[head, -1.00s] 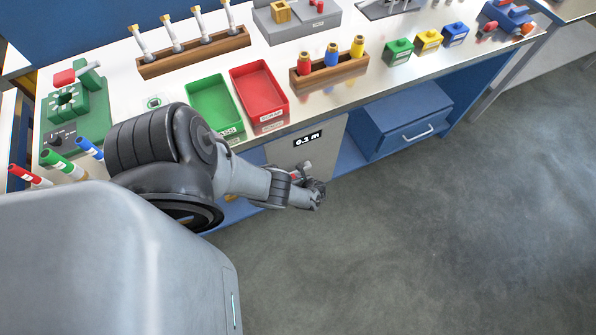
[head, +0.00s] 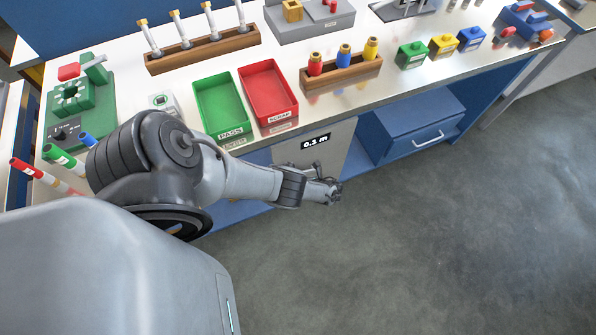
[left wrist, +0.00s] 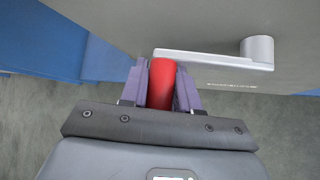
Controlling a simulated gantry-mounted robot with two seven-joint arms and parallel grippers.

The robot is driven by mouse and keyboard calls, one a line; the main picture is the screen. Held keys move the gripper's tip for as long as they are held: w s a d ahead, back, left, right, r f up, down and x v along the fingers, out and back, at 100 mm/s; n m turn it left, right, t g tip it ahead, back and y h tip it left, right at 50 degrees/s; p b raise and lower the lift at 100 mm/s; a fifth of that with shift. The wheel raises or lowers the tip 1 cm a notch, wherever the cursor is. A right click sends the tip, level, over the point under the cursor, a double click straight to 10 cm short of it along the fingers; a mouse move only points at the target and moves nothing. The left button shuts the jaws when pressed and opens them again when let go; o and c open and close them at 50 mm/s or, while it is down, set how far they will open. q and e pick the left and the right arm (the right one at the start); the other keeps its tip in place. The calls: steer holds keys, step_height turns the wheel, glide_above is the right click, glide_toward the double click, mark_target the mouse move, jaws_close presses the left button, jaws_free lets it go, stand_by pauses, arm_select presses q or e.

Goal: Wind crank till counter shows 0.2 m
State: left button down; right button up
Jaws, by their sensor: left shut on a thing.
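The crank has a grey arm (left wrist: 220,61) and hub (left wrist: 257,48) on a grey panel (head: 338,145) below the bench top. Its red handle (left wrist: 161,84) sits between the two fingers of my left gripper (left wrist: 162,88), which is shut on it. In the head view my left gripper (head: 334,191) is in front of the panel, and the handle is mostly hidden. The counter (head: 315,141) above the crank is a black display with white digits; it seems to read 0.1 m, though the last digit is small. My right gripper is not in view.
On the bench stand a green tray (head: 204,86) and a red tray (head: 297,108). A blue drawer unit (head: 384,143) is right of the panel. Coloured tubes (head: 38,172) stand near my left arm. The floor in front is clear.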

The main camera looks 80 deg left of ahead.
arm_select(q)
steer(key=c, duration=0.9)
jaws_free()
steer(key=shift+w+d+r+p, duration=0.25)
steer(key=shift+d+r+p, duration=0.1)
steer(key=shift+d+r, duration=0.1)
steer(key=p+v, duration=0.3)
steer(key=v, duration=0.6)
steer(key=shift+w+d+p, duration=0.15)
steer(key=shift+p, duration=0.25)
steer(key=shift+d, duration=0.1)
